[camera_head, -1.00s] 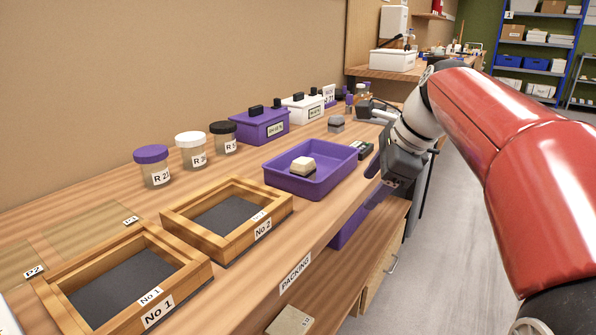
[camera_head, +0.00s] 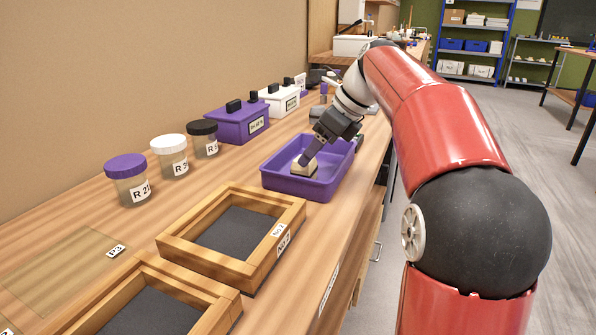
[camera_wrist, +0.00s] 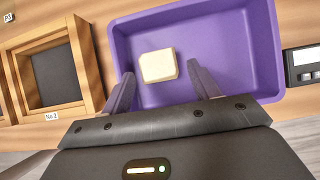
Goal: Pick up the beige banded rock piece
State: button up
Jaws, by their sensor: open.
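The beige rock piece (camera_wrist: 158,66) lies in the purple tray (camera_wrist: 255,85), on the tray floor. Its bands cannot be made out. In the head view the rock (camera_head: 304,169) shows partly behind my gripper (camera_head: 305,158), inside the purple tray (camera_head: 318,190). In the wrist view my gripper (camera_wrist: 163,82) is open, with one finger to the left and one to the right of the rock. The fingertips appear near the rock's lower edge, with gaps on both sides. I cannot tell their exact height above the tray floor.
The wooden frame No 2 (camera_head: 180,242) stands left of the tray. Lidded jars (camera_head: 130,190) and a purple box (camera_head: 225,125) stand behind, along the wall. A device with a display (camera_wrist: 303,65) sits close to the tray's right side. The bench's front edge is near.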

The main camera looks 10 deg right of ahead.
aim_at(304, 170)
jog(key=x, duration=0.3)
jog(key=b+x, duration=0.1)
jog(key=x, duration=0.1)
jog(key=shift+s+f, duration=0.2)
jog(key=shift+f, duration=0.25)
jog(key=c, duration=0.9)
